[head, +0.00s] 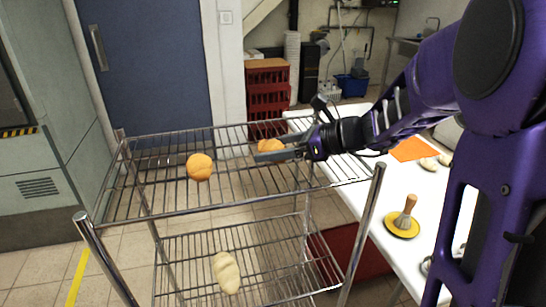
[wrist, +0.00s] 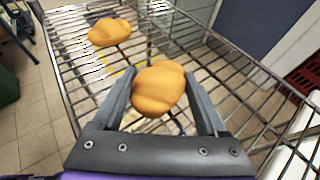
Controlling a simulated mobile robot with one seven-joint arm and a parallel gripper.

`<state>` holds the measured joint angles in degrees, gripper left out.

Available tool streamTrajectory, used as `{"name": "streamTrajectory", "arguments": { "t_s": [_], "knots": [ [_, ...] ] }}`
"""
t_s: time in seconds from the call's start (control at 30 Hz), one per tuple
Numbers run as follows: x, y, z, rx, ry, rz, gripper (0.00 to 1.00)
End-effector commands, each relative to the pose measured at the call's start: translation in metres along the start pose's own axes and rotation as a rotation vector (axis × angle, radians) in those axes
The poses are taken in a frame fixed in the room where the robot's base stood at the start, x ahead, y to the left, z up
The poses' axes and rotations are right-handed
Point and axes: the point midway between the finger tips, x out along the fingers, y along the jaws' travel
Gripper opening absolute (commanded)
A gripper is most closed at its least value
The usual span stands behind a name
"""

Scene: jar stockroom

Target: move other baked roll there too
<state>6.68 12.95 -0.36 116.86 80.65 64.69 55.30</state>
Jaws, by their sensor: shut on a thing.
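My gripper (head: 282,153) reaches in from the right over the top shelf of the wire rack (head: 235,186). It is shut on a golden baked roll (head: 270,145), which also shows between the two fingers in the wrist view (wrist: 158,88). A second golden baked roll (head: 200,167) sits on the same top shelf, to the left of the held one; in the wrist view it is at the upper left (wrist: 110,32). I cannot tell whether the held roll touches the shelf wires. A pale roll (head: 226,272) lies on the lower shelf.
Red crates (head: 268,90) stand behind. Much of the top shelf is bare.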

Motion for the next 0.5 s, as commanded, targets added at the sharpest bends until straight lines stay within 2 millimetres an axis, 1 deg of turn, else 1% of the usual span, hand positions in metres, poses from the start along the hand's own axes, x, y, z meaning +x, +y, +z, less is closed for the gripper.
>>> {"name": "streamTrajectory", "arguments": {
  "t_s": [0.03,0.1,0.37,0.5],
  "knots": [
    [0.0032,0.0,-0.0074,0.001,0.0,0.0,0.11],
    [0.0048,0.0,-0.0112,0.0,0.0,0.0,0.11],
    [0.0049,-0.0001,-0.0115,-0.002,-0.001,-0.001,0.11],
    [0.0066,-0.0001,-0.0156,-0.001,-0.001,-0.001,0.11]
  ]
}}
